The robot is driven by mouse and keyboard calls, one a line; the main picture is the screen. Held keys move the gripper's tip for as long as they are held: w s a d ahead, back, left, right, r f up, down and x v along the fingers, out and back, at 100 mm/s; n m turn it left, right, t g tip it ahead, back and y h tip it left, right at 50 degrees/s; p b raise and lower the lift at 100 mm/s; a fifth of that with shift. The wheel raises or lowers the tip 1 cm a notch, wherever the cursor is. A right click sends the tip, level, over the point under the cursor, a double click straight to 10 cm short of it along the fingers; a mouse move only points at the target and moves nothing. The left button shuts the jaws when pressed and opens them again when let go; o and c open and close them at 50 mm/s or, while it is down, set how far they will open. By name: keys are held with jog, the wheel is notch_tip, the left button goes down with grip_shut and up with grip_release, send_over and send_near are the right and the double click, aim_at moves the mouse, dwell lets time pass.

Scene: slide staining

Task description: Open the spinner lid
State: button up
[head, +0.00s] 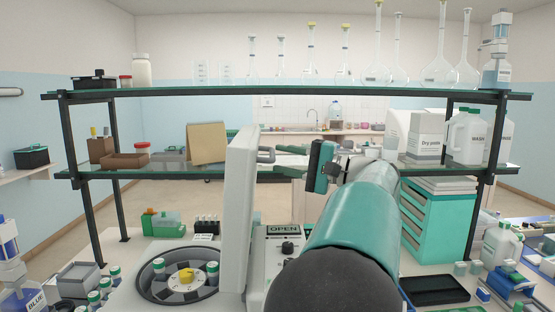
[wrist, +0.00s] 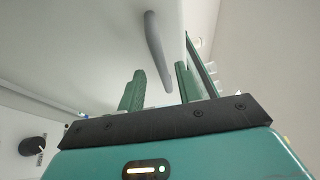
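The spinner lid (head: 239,205) is a pale panel standing upright at the right side of the spinner (head: 120,290). The spinner's round rotor (head: 205,291) is uncovered, with a yellow hub and tubes around it. A grey lid handle (head: 266,155) sticks out from the lid's right face; it also shows in the wrist view (wrist: 156,48). My gripper (head: 292,158) is beside the handle. In the wrist view its green fingers (wrist: 160,82) are apart, with the handle's end seen between and beyond their tips. I see no clear contact.
A control panel with an OPEN label (head: 283,230) and a dark knob (head: 288,247) is right of the lid. A two-tier glass shelf (head: 200,170) with bottles and boxes stands behind. Tube racks and a grey bin (head: 79,278) are at left, a black tray (head: 433,290) at right.

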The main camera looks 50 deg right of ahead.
jog(key=v, duration=1.1)
jog(key=shift+s, duration=0.2)
jog(key=shift+d+f, duration=0.1)
